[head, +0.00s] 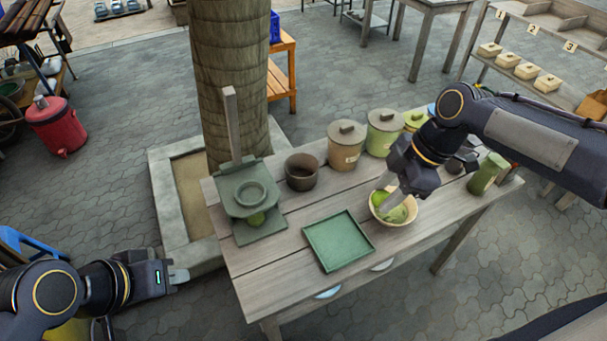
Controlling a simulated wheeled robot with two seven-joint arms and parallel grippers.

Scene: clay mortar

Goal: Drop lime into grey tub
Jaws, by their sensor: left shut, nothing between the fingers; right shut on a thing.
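A cream bowl (411,216) with green limes (397,214) inside stands on the right part of the wooden table. My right gripper (383,190) reaches down at the bowl, shut on a lime; its fingers partly hide the contents. A dark grey-brown round tub (301,178), open at the top, stands left of the bowl at the table's back; it is the closest match to the grey tub. My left gripper (180,276) is shut and empty, off the table's left side.
A green square tray (338,242) lies in front. Lidded canisters (346,144) line the back; a green cup (487,174) stands at the right.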

